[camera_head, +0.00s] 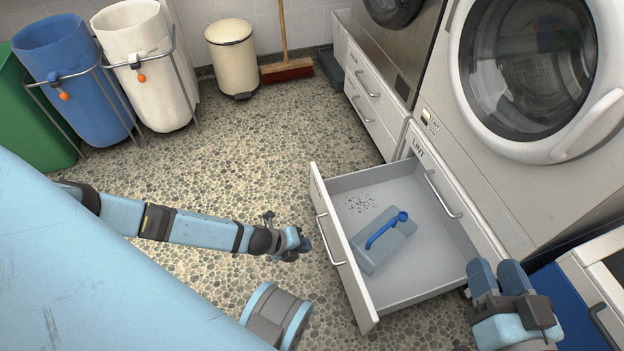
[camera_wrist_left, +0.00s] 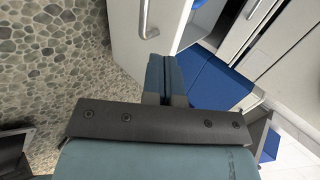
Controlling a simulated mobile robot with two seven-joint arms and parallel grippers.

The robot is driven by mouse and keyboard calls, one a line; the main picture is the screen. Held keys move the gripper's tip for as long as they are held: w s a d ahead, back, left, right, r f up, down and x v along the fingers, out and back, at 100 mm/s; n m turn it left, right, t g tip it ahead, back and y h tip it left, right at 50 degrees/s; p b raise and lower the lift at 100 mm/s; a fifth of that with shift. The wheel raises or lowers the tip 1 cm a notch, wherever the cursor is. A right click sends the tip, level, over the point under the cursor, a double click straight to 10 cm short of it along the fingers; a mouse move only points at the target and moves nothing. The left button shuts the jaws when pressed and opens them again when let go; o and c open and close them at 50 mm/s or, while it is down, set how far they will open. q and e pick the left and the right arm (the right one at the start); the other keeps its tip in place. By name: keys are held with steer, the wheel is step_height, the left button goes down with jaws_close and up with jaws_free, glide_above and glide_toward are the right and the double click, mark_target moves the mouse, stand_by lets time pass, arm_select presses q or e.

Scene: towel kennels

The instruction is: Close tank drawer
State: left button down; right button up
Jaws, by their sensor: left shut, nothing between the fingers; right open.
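The tank drawer (camera_head: 345,265) is pulled out from the white unit below the washer, its front facing left with a metal handle (camera_head: 328,240). Inside lies a translucent tank (camera_head: 375,252) with a blue handle, beside dark specks on the drawer floor. My left gripper (camera_head: 302,243) is shut and empty, just left of the drawer front. In the left wrist view its closed fingers (camera_wrist_left: 165,72) point toward a white panel with a metal handle (camera_wrist_left: 147,18); I cannot tell whether they touch it. My right gripper (camera_head: 498,275) is open and empty, at the drawer's right side near the unit.
Blue and white hampers (camera_head: 75,85), a cream bin (camera_head: 232,58) and a broom (camera_head: 288,70) stand at the back. The pebbled floor (camera_head: 245,160) left of the drawer is mostly clear.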

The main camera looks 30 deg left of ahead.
mark_target(342, 245)
arm_select(q)
steer(key=b+x, duration=0.1)
steer(key=x, duration=0.2)
steer(key=b+x, duration=0.2)
steer(key=x, duration=0.1)
steer(key=r+b+x, duration=0.1)
steer(key=x, duration=0.2)
steer(key=shift+w+d+f+b, duration=0.1)
steer(key=shift+w+d+b, duration=0.3)
steer(key=shift+w+d, duration=0.55)
steer(key=shift+w, duration=0.05)
steer(key=shift+w+d, duration=0.1)
arm_select(e)
steer(key=w+n, duration=0.1)
steer(key=d+n+t, duration=0.1)
steer(key=w+n, duration=0.1)
steer(key=shift+w+d+f+n+t+y, duration=0.15)
steer(key=shift+w+d+n+t+y, duration=0.15)
steer(key=shift+w, duration=0.05)
